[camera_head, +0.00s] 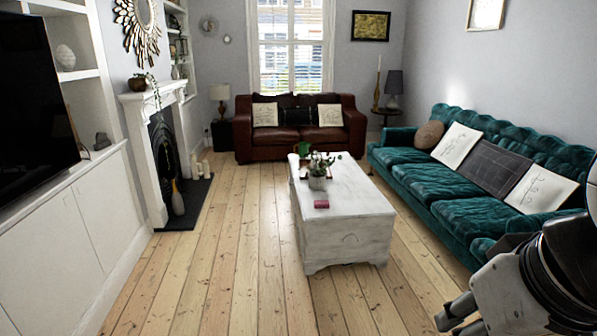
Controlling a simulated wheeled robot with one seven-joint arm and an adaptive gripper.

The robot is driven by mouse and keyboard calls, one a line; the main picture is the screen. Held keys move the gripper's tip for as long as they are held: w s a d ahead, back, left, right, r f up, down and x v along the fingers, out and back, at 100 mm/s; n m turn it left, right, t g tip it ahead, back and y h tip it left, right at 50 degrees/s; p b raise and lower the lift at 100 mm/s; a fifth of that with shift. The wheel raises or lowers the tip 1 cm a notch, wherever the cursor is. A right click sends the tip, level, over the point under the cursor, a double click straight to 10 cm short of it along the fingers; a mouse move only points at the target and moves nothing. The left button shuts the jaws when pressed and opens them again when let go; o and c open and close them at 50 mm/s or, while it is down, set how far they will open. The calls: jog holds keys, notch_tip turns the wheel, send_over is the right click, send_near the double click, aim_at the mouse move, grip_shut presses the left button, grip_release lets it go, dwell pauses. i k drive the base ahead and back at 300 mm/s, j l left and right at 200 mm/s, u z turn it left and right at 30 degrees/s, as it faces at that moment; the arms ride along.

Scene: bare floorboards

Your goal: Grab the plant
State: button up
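A leafy green potted plant (318,168) stands upright on the white wooden coffee table (340,225), towards its far left side. Its pot is pale. Another green plant-like item (302,149) shows just behind it, too small to make out clearly. A further plant in a dark pot (138,83) sits on the fireplace mantel at the left. My gripper (456,316) is at the bottom right, partly cut off by the frame edge. It is well in front of the table and apart from all plants. I cannot tell how far its fingers are parted.
A small pink-red block (321,204) lies on the table. A teal sofa (425,185) runs along the right, and a brown leather sofa (290,145) stands at the back. The fireplace (160,150) and a white cabinet (75,245) line the left. Bare floorboards (230,270) are clear left of the table.

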aim_at(317, 174)
jog(key=i+z, duration=0.1)
jog(key=i, duration=1.7)
jog(key=i+u, duration=0.1)
jog(key=i, duration=0.8)
jog(key=i+u, duration=0.1)
jog(key=i, duration=0.8)
jog(key=i+l+u, duration=0.1)
jog(key=i, duration=0.8)
jog(key=l, duration=0.1)
